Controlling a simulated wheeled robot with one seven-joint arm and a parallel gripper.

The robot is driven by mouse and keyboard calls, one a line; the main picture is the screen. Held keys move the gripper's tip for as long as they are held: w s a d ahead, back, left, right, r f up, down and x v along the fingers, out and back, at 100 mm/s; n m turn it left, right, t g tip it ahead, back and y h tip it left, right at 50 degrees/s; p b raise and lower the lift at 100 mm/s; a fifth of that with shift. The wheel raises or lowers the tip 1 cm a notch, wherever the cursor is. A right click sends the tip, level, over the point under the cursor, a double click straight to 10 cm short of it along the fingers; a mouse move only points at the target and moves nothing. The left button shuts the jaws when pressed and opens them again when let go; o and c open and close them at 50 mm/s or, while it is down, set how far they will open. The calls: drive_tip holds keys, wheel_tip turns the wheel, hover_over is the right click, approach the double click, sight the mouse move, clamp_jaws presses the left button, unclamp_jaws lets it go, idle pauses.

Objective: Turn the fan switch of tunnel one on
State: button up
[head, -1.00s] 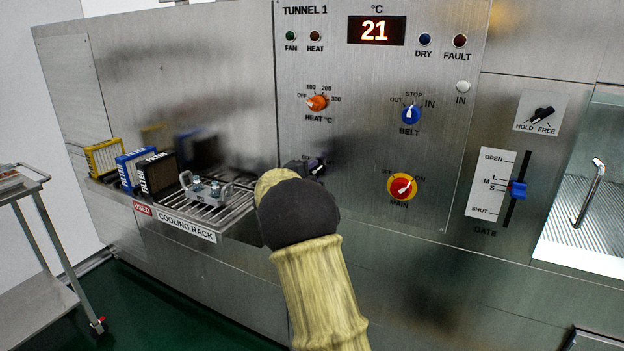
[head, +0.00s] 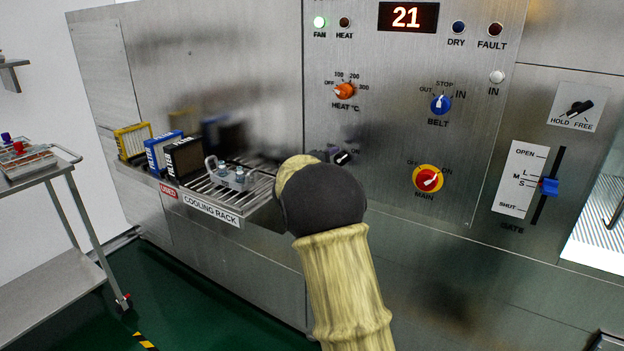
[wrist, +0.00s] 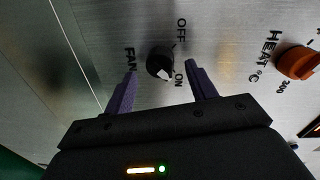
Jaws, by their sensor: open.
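The black fan switch (wrist: 158,57) is a round knob on the steel panel, with OFF and ON labels; its white pointer is turned toward ON. It also shows small in the head view (head: 343,158), partly hidden by my arm. In the head view my forearm hides most of the gripper.
The orange HEAT knob (head: 344,91) is close above, with the blue BELT knob (head: 440,104) and red MAIN switch (head: 428,179) to the right. The cooling rack (head: 262,187) juts out at left. A steel trolley (head: 50,270) stands far left.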

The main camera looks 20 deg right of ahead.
drive_tip(key=v, duration=1.5)
drive_tip(key=shift+a, duration=0.2)
drive_tip(key=shift+s, duration=0.15)
